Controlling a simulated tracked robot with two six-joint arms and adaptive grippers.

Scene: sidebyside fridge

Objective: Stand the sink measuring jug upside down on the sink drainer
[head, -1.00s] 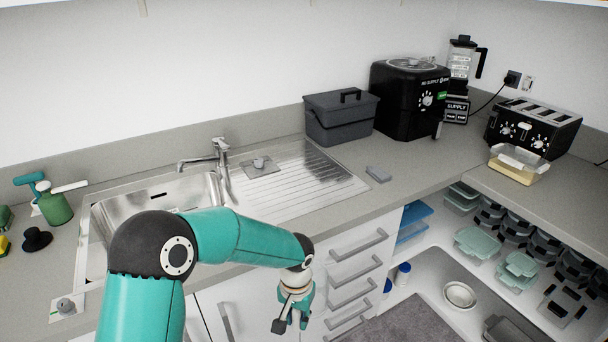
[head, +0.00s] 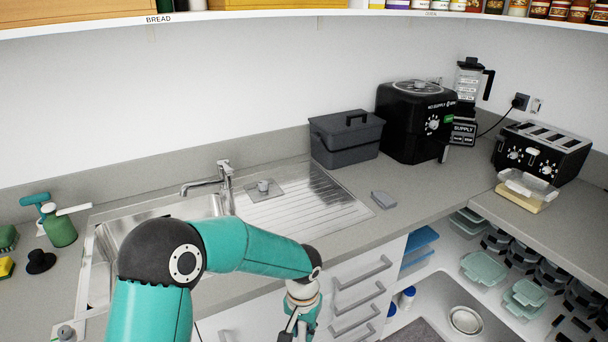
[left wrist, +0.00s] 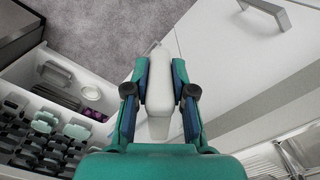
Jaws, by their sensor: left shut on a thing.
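My left gripper (head: 299,326) hangs in front of the drawers, below the counter edge, partly cut off by the bottom of the head view. In the left wrist view its two fingers (left wrist: 160,88) are shut on a pale, narrow thing (left wrist: 158,58), seemingly the measuring jug. Its full shape and which way up it is cannot be told. The ribbed steel sink drainer (head: 318,212) lies right of the tap, behind and above the gripper. A small square plate with a knob (head: 263,187) sits at its back left. My right gripper is not in view.
The tap (head: 224,180) stands between the sink bowl (head: 150,222) and the drainer. Drawer handles (head: 362,272) jut out near my gripper. Most of the drainer is clear.

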